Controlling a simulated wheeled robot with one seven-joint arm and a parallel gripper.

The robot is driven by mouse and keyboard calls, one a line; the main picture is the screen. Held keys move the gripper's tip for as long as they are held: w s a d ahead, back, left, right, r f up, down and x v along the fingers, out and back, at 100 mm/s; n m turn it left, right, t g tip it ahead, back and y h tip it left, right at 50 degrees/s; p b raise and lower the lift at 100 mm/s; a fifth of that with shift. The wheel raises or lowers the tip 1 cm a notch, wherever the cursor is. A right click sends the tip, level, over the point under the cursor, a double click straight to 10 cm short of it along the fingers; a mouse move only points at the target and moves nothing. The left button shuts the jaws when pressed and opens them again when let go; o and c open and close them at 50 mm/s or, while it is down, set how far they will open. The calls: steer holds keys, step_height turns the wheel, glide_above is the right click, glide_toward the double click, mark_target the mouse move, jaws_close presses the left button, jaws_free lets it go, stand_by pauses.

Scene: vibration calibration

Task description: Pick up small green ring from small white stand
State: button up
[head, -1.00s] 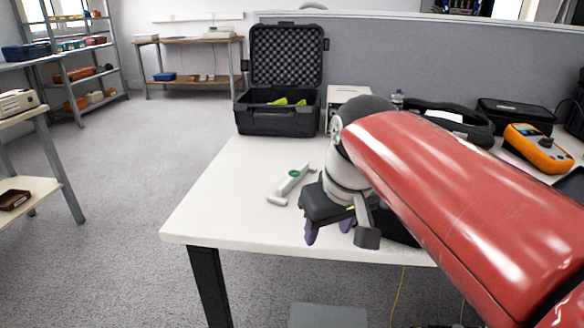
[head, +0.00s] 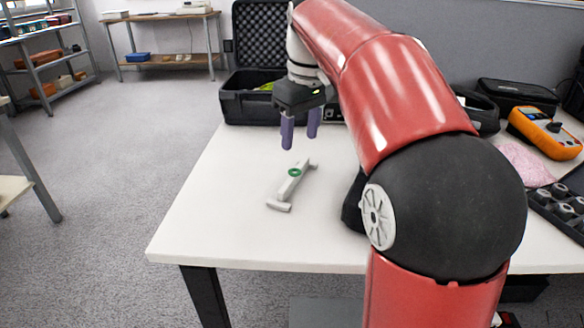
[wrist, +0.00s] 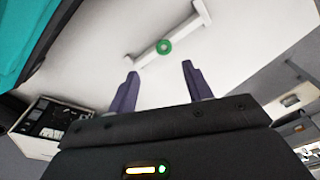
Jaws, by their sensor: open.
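The small green ring (head: 295,172) lies on the middle of the small white stand (head: 282,194), a low bar with wider ends on the table. In the wrist view the green ring (wrist: 164,47) shows on the white stand (wrist: 146,55), beyond the fingertips and roughly between them in the picture. My gripper (head: 300,143) has two purple fingers, open and empty, pointing down above the table. In the head view it is above the far end of the stand, apart from the ring. The fingers also show in the wrist view (wrist: 160,75).
The white table (head: 225,215) is clear around the stand. An open black case (head: 250,105) stands behind my gripper. At the right are an orange meter (head: 543,133), a black pouch (head: 515,100), a pink cloth (head: 525,163) and a dark tray (head: 560,210).

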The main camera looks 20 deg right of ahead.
mark_target(295, 172)
steer(key=f, duration=0.4)
steer(key=a+f+b, duration=0.1)
steer(key=f, duration=0.1)
steer(key=shift+f, duration=0.3)
steer(key=c, duration=1.1)
